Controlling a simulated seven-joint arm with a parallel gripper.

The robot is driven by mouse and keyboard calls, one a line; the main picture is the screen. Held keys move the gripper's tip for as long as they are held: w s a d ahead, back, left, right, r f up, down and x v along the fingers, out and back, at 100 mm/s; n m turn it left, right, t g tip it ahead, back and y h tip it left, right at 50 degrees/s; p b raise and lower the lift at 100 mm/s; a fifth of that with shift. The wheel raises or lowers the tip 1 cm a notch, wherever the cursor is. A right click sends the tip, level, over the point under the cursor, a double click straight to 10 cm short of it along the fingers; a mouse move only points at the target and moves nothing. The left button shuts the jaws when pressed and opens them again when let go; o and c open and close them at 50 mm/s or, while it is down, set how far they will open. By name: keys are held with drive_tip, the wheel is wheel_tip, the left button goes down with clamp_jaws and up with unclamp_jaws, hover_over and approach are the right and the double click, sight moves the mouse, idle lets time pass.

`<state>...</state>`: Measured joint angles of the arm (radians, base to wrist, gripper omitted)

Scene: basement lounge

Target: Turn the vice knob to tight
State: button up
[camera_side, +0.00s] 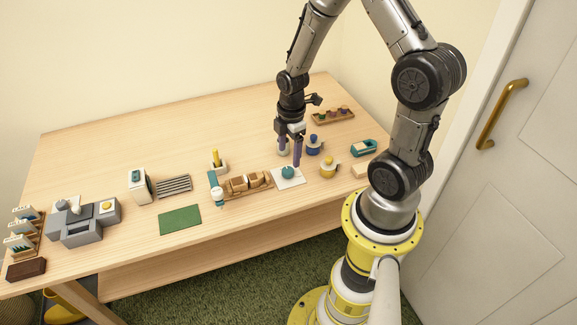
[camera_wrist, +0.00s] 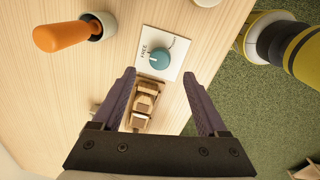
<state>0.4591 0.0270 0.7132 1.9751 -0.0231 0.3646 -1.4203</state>
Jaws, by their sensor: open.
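A round teal knob (camera_side: 288,171) sits on a white square plate (camera_side: 298,182) near the table's front edge. In the wrist view the knob (camera_wrist: 159,57) is in full sight on its plate (camera_wrist: 175,72), with the word FREE beside it and a thin curved line around part of it. A brown wooden vice-like block (camera_side: 250,184) stands next to the plate; it also shows in the wrist view (camera_wrist: 142,104). My gripper (camera_side: 291,158) points down above the knob, its purple fingers apart and empty. In the wrist view the fingertips (camera_wrist: 158,74) lie either side of the knob, not visibly touching it.
A yellow-topped holder (camera_side: 328,168) and a blue-topped one (camera_side: 314,145) stand close to the right. An orange handle (camera_wrist: 60,37) stands in a cup near the gripper. A green mat (camera_side: 180,220) and grey machine (camera_side: 82,228) lie left. The table's back left is clear.

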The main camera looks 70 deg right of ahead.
sight(288, 170)
wheel_tip(288, 170, down, 6)
drive_tip(key=shift+w+d+f, duration=0.1)
drive_tip(key=shift+w+f, duration=0.05)
drive_tip(key=shift+f, duration=0.1)
clamp_jaws()
idle(0.5)
